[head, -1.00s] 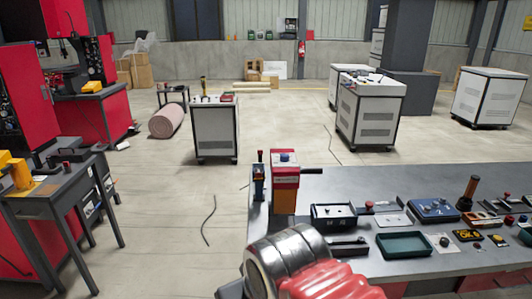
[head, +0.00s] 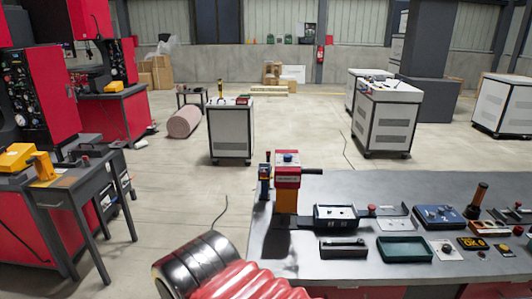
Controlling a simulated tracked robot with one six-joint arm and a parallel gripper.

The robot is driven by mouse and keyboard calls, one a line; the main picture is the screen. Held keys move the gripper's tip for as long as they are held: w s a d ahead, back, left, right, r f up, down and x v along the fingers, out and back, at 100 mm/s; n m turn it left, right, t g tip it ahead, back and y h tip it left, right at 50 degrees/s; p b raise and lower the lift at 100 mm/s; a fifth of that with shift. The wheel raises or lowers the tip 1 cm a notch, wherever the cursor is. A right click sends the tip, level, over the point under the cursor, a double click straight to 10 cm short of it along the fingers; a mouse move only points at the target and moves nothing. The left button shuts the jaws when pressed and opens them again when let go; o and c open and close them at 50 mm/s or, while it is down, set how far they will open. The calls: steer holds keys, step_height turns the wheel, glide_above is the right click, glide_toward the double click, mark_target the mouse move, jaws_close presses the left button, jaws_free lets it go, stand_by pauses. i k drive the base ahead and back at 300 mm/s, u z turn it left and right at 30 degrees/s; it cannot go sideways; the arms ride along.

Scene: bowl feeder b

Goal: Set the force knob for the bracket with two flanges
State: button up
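A small orange and red press (head: 287,185) stands upright at the left end of the grey workbench (head: 300,262). It has a blue knob (head: 288,157) on top and a dark handle pointing right. I cannot tell whether that is the force knob. A dark fixture tray (head: 337,217) beside it holds small light parts, too small to identify as a bracket with two flanges. My arm, with a dark metal cylinder and red bellows, crosses the bottom, left of the bench's middle. My gripper is out of view.
A dark green tray (head: 404,249), a blue box with knobs (head: 438,216) and a black and yellow OK plate (head: 472,243) lie on the bench. A dark side table (head: 75,195) stands left. The floor between is open, with a loose cable (head: 220,214).

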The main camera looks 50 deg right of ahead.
mark_target(287, 157)
steer(key=u, duration=1.75)
steer(key=k, duration=1.4)
steer(key=z, duration=1.6)
